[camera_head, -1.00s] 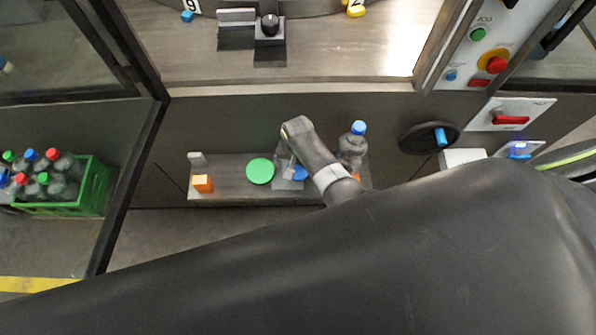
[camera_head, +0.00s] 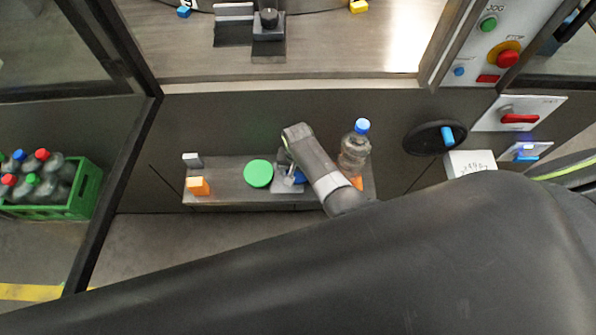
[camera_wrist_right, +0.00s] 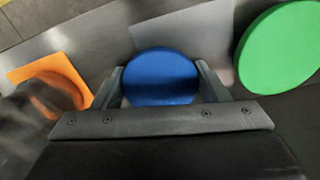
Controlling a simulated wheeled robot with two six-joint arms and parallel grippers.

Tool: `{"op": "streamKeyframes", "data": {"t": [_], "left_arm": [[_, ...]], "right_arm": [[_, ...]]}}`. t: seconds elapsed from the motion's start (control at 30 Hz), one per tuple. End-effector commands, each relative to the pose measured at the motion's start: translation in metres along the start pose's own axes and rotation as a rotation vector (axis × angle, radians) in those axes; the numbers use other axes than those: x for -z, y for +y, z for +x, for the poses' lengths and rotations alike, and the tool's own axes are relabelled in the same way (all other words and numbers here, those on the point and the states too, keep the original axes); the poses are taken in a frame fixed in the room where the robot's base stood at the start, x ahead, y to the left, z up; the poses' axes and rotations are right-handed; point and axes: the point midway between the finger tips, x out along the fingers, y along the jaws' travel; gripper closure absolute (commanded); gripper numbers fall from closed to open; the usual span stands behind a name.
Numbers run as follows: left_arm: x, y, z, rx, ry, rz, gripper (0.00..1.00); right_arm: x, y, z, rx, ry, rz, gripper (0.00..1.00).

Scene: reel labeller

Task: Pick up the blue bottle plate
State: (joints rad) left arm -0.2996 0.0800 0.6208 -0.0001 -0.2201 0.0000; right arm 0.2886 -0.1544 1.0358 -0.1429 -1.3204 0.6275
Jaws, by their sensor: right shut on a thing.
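The blue bottle plate (camera_wrist_right: 161,77) is a round blue disc in the right wrist view. It lies between the two fingers of my right gripper (camera_wrist_right: 161,85), which is shut on it. In the head view my right gripper (camera_head: 289,178) points down at the grey shelf, and only a bit of the blue plate (camera_head: 299,177) shows beside it; the arm hides the rest. I cannot tell whether the plate still touches the shelf. My left gripper is not in view.
A green disc (camera_head: 258,173) lies left of the gripper on the shelf (camera_head: 230,192). A clear bottle with a blue cap (camera_head: 355,150) stands close on the right. A green crate of bottles (camera_head: 82,193) is far left.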

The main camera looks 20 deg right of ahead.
Motion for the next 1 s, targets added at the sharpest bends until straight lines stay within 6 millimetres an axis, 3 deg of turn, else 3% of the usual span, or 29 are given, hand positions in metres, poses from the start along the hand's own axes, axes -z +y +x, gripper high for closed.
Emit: {"op": "streamKeyframes", "data": {"t": [0.47,1.0], "left_arm": [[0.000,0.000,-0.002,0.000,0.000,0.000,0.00],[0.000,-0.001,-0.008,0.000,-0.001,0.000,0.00]], "right_arm": [[0.001,-0.001,-0.008,0.002,0.002,0.000,0.57],[0.001,-0.001,-0.084,0.002,0.002,0.000,0.57]]}}
